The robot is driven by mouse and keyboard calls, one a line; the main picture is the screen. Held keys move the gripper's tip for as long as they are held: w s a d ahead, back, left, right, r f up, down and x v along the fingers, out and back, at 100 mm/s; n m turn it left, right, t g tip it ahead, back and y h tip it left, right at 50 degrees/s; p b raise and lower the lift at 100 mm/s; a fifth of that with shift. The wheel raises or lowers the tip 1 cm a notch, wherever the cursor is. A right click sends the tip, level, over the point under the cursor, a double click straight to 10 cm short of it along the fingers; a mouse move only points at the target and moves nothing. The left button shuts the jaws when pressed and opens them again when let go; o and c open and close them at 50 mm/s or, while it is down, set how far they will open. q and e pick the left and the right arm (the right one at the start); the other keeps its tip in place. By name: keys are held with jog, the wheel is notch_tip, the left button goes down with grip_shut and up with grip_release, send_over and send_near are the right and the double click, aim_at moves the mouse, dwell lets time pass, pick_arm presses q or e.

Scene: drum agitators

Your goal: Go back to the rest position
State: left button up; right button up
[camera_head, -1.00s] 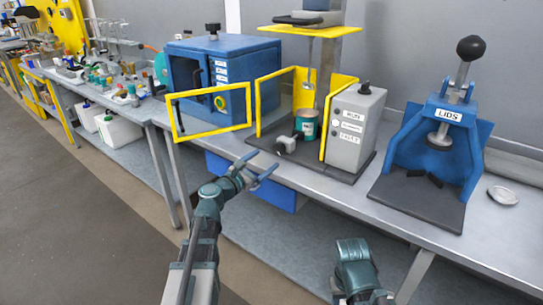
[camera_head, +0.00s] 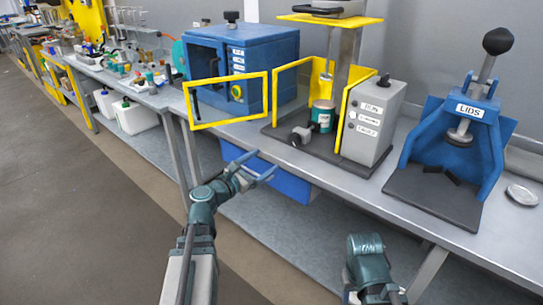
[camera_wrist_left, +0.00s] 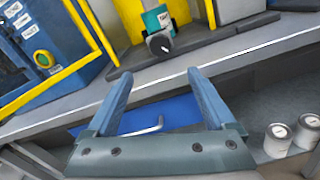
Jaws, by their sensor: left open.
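My left gripper (camera_head: 257,169) is open and empty. It hangs in front of the bench edge, below the bench top, before a blue drawer or bin (camera_head: 285,181) under the bench. The left wrist view shows its two blue fingers (camera_wrist_left: 157,100) spread, with nothing between them but the blue bin (camera_wrist_left: 160,115) and its bent handle behind. My right arm shows at the lower right of the head view, folded; its fingers cannot be made out.
The bench (camera_head: 330,182) runs along the wall. On it stand a blue box machine (camera_head: 255,60) with an open yellow-framed door (camera_head: 226,102), a yellow-guarded agitator with a teal can (camera_head: 322,117), and the blue LIDS press (camera_head: 455,140). A round lid (camera_head: 521,195) lies at right. The floor is clear.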

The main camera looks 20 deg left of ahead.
pick_arm(q)
jog(key=s+d+f+m+g+h, duration=0.1)
jog(key=s+d+f+m+g, duration=0.25)
jog(key=d+f+m, duration=0.35)
jog(key=s+d+f+m+g, duration=0.3)
jog(key=d+m+g, duration=0.25)
jog(key=d, duration=0.25)
jog(key=s+d+f+m+g+h, duration=0.1)
jog(key=s+d+f+m+g, duration=0.2)
jog(key=d+f+m, duration=0.4)
jog(key=s+d+f+m+g+y, duration=0.1)
jog(key=s+f+m+g+y, duration=0.4)
jog(key=s+m+y, duration=0.6)
notch_tip(320, 180, up, 16)
jog(key=s+m+h+p, duration=0.1)
jog(key=m+p, duration=0.1)
jog(key=p, duration=1.4)
jog(key=shift+a+r+h, duration=0.2)
jog(key=shift+a+h, duration=0.1)
